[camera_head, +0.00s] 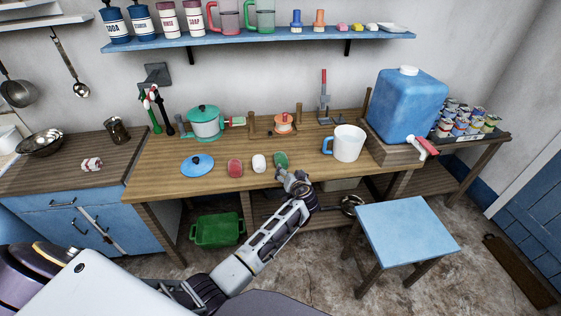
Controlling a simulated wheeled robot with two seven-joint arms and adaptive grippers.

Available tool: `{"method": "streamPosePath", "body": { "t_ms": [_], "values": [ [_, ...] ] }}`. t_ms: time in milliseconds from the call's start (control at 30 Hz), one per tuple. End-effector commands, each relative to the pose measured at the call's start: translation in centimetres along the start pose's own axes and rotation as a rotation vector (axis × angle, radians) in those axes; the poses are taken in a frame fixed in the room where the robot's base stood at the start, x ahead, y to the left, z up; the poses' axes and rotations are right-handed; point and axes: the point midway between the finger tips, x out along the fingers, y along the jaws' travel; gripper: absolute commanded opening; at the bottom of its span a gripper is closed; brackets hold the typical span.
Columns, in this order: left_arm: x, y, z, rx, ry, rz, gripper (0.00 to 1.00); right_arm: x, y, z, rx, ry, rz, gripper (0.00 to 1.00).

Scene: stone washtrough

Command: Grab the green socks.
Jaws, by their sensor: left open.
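The green socks (281,159) look like a small rolled bundle on the wooden worktop (170,180), near its front edge. My left gripper (288,175) is at the worktop's front edge, just in front of the green bundle and very close to it. It is open; whether a finger touches the bundle cannot be told at this size. The gripper hides part of the bundle's near side. My right gripper is not in view.
A white bundle (259,163) and a red bundle (235,168) lie left of the green one. A blue lid (197,165), a teal pot (205,122) and a white mug (345,143) also stand around. A blue stool (405,238) is at front right.

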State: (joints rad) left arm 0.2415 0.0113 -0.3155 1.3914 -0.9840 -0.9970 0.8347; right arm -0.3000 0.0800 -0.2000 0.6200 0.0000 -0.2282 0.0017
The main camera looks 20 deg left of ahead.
Motion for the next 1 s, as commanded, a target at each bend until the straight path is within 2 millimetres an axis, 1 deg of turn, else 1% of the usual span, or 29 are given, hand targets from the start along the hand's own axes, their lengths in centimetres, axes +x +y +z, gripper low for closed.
{"method": "streamPosePath", "body": {
  "t_ms": [200,400,600,1000],
  "values": [
    [0.00,-0.25,0.22,-0.224,-0.009,-0.012,0.81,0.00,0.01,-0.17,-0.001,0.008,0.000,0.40],
    [-0.01,-0.25,0.23,-0.370,-0.008,-0.013,0.81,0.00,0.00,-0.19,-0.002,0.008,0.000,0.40],
    [-0.01,-0.25,0.22,-0.414,-0.008,-0.013,0.81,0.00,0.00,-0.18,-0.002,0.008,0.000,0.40],
    [-0.06,-0.18,0.32,-0.412,-0.008,-0.013,0.81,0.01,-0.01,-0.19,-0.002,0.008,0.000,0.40]
  ]
}}
